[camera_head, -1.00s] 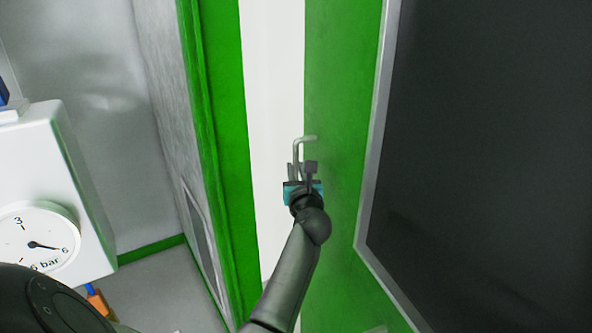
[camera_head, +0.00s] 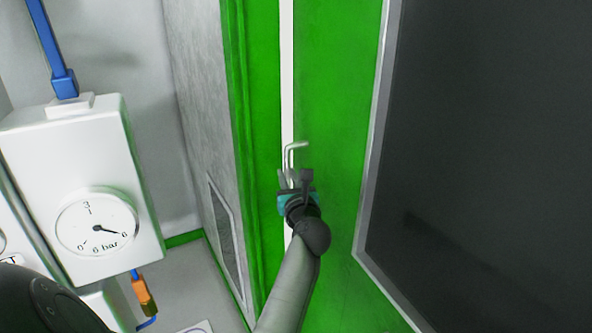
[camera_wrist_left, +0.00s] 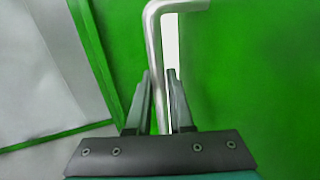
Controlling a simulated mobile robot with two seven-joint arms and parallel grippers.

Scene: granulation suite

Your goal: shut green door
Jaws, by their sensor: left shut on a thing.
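The green door (camera_head: 330,110), with a large dark window panel (camera_head: 490,150) in a grey frame, stands slightly ajar. A narrow white gap (camera_head: 287,60) shows between its left edge and the green door frame (camera_head: 262,120). The door's silver bent handle (camera_head: 292,150) is at that edge; it also shows in the left wrist view (camera_wrist_left: 153,45). My left gripper (camera_head: 295,180) is at the handle. In the left wrist view its two fingers (camera_wrist_left: 159,95) stand on either side of the handle's upright bar and are shut on it. My right gripper is not in view.
At the left, a white box with a pressure gauge (camera_head: 97,223) hangs by the grey wall, with a blue pipe (camera_head: 55,50) above and an orange fitting (camera_head: 144,293) below. Grey floor (camera_head: 195,275) shows beneath.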

